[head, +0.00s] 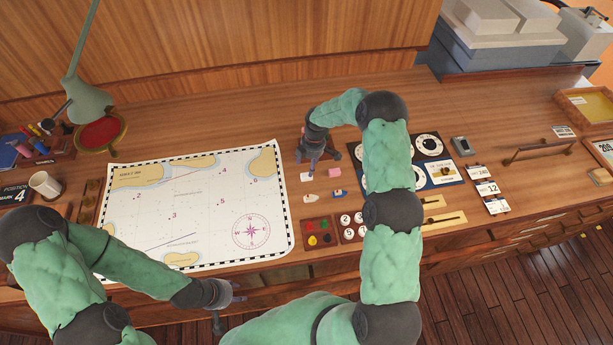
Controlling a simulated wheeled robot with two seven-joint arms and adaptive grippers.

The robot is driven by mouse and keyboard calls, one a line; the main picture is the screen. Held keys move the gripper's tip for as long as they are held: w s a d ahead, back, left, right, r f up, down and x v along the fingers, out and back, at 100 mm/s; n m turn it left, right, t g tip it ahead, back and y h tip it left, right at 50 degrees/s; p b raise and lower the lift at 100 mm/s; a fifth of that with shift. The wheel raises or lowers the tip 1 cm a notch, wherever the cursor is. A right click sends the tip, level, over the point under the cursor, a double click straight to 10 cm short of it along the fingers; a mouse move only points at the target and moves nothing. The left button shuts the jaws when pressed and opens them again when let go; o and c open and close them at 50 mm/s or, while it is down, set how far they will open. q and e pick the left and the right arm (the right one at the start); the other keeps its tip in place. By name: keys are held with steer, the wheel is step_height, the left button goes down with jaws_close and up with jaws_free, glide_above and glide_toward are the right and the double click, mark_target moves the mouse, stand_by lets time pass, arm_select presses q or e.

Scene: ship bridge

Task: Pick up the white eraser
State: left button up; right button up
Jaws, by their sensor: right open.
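A small white block, which looks like the white eraser (306,177), lies on the wooden desk just right of the chart. My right gripper (316,162) is open and points down just behind and above the white block. I cannot tell whether it touches the block. A pink block (334,173) lies to the right of the white one. My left gripper (230,309) is at the desk's front edge, below the chart, far from the white block. Its jaw state is unclear from this angle.
The chart (200,215) covers the left-middle desk. Two small boat pieces (309,198) (339,193) lie in front of the blocks. A tray of coloured pieces (319,233) is nearer the front edge. A dark dial panel (432,147) stands right, partly behind my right arm.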

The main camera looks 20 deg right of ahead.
mark_target(307, 173)
steer(key=shift+s+a+f, duration=0.1)
steer(key=shift+a+f, duration=0.05)
steer(key=shift+f, duration=0.25)
steer(key=shift+a+f+p, duration=0.15)
steer(key=shift+f+p, duration=0.25)
steer(key=shift+f, duration=0.65)
steer(key=shift+a+f+p, duration=0.15)
steer(key=shift+f+p, duration=0.2)
steer(key=shift+f, duration=0.7)
steer(key=shift+c, duration=0.3)
steer(key=c, duration=1.1)
